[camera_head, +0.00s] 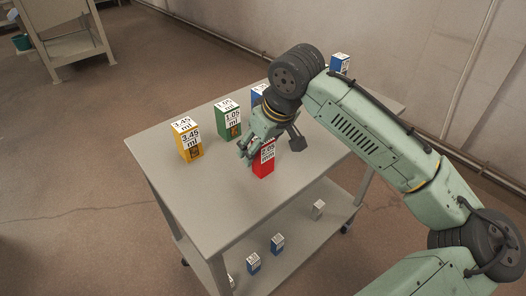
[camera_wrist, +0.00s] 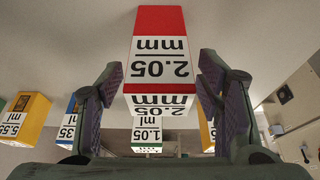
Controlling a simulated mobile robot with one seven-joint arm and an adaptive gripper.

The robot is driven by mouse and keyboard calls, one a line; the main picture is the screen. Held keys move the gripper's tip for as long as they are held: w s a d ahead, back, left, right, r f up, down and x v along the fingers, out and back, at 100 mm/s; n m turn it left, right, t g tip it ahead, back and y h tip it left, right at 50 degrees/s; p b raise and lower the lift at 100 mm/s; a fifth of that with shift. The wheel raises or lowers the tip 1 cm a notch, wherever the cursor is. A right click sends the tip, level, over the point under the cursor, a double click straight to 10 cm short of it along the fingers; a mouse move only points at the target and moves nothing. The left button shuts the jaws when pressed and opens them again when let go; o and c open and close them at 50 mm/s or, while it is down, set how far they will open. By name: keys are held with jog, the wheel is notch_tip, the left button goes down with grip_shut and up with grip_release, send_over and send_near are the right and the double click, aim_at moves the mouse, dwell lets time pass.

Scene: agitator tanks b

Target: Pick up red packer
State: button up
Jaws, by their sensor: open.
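The red packer (camera_head: 263,171) is a red box with a white label reading 2.05 mm. It stands upright on the grey cart top (camera_head: 213,195), right of the green and yellow boxes. My gripper (camera_head: 258,148) is at its upper part, partly covering it in the head view. In the wrist view, the red packer (camera_wrist: 158,20) appears upside down between the two spread fingers of my gripper (camera_wrist: 160,75). Gaps show on both sides, so the fingers look apart from it. Whether the fingertips reach past its near face is hard to tell.
A yellow box (camera_head: 188,142) and a green box (camera_head: 228,120) stand left of the red packer. A blue box (camera_head: 257,95) is behind my gripper, and another blue box (camera_head: 340,64) is at the far end. The cart's front top is clear. Small boxes sit on the lower shelf (camera_head: 300,232).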

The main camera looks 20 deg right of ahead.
jog(key=shift+w+f, duration=0.15)
jog(key=shift+f, duration=0.3)
jog(key=c, duration=1.3)
jog(key=shift+r, duration=0.1)
